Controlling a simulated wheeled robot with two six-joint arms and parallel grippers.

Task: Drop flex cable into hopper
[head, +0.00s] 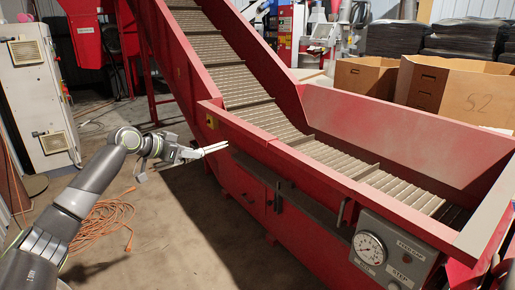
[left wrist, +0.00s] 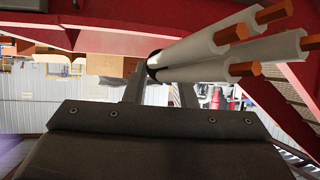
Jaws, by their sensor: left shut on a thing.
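The flex cable (head: 214,148) shows as thin white strands pointing right in the head view. In the left wrist view the flex cable (left wrist: 215,58) has several white cores with bare copper ends, spreading to the upper right from a dark sheath. My left gripper (head: 192,153) is shut on it; its fingers (left wrist: 156,80) close around the dark end. The hopper (head: 400,132) is a red, sloped-wall trough with a ribbed belt in its bottom. My left gripper and the cable are to the left of its near rim, apart from the belt. My right gripper is out of view.
A ribbed conveyor (head: 222,55) with red sides climbs from the hopper to the upper left. A control panel with a gauge (head: 369,248) is on the front. Orange cord (head: 105,220) lies on the floor. Cardboard boxes (head: 455,92) stand behind; a grey cabinet (head: 36,95) stands left.

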